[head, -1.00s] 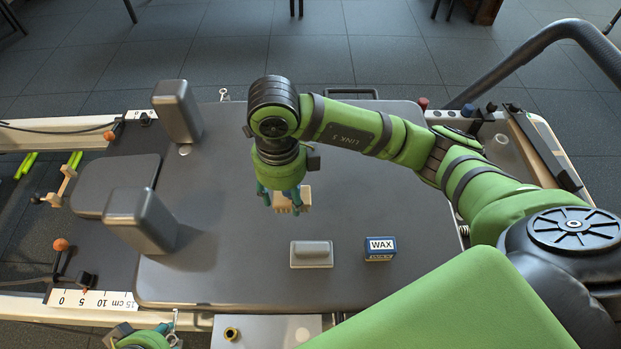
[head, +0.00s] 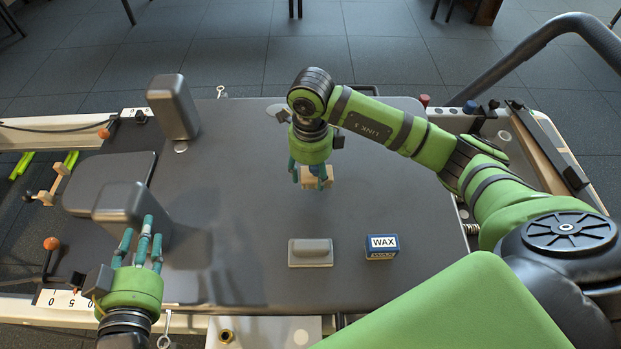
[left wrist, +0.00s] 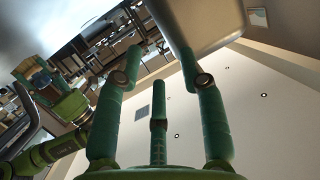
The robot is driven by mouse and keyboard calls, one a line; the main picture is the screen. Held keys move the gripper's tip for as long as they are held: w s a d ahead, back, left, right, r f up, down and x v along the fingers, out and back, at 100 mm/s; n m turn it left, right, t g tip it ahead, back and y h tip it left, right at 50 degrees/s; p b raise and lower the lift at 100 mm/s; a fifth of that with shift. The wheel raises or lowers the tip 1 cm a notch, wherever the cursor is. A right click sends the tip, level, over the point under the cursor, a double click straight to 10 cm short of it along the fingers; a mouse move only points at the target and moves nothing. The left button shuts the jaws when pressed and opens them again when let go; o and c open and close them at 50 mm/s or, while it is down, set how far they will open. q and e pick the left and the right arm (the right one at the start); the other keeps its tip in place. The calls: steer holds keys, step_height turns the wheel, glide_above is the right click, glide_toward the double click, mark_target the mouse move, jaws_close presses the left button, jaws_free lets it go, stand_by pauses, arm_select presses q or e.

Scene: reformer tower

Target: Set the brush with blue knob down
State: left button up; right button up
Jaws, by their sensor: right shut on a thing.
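My right gripper (head: 312,172) is shut on a small light-wood brush (head: 317,178) over the middle of the dark padded bed (head: 250,240). The fingers and wrist cover the top of the brush, and I cannot make out its blue knob. I cannot tell whether the brush is just above the bed or touching it. My left gripper (head: 142,238) points up the picture at the near left, in front of the nearer grey shoulder block. Its fingers are spread and empty; they also show in the left wrist view (left wrist: 160,95).
A grey block with a raised handle (head: 310,252) and a blue and white WAX box (head: 381,246) sit on the near part of the bed. Two upright grey shoulder blocks, a nearer (head: 122,208) and a farther (head: 173,106), stand left.

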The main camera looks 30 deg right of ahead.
step_height(320, 180, down, 2)
steer(key=shift+f+b, duration=0.2)
steer(key=shift+b, duration=0.1)
arm_select(q)
steer(key=r+t, duration=0.1)
steer(key=d+r+h, duration=0.1)
steer(key=r, duration=0.1)
steer(key=r+t, duration=0.1)
steer(key=shift+w+d+r+m+t, duration=0.25)
steer(key=shift+r+m+t, duration=0.05)
steer(key=shift+r, duration=0.05)
steer(key=shift+d+r, duration=0.1)
steer(key=shift+r, duration=0.2)
arm_select(e)
steer(key=shift+f, duration=0.15)
arm_select(q)
steer(key=shift+r+t+h, duration=0.25)
steer(key=shift+t+h, duration=0.05)
arm_select(e)
steer(key=o, duration=1.4)
steer(key=shift+c, duration=0.2)
arm_select(q)
steer(key=shift+d, duration=0.1)
steer(key=shift+s, duration=0.1)
